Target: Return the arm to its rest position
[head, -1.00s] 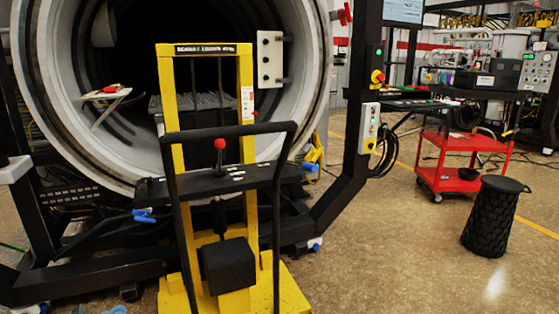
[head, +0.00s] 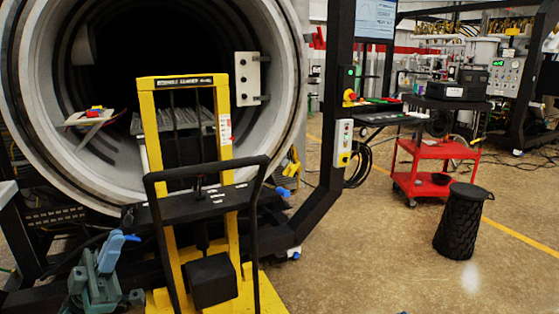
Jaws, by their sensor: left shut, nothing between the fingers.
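My left gripper (head: 108,257) shows at the lower left of the head view, grey-green with a blue tip, pointing up. It is shut, with nothing seen between its fingers. In the picture it is just left of the yellow lift's handle and in front of the furnace's dark lower frame. I cannot tell how far it is from the frame. Most of the left arm is below the picture edge. My right gripper is not in view.
A yellow lift (head: 146,115) with a black handle stands before the open round furnace (head: 290,60). A black post with a control box (head: 342,143) is to the right. Further right are a red cart (head: 431,150) and a black bin (head: 460,225). The floor at lower right is clear.

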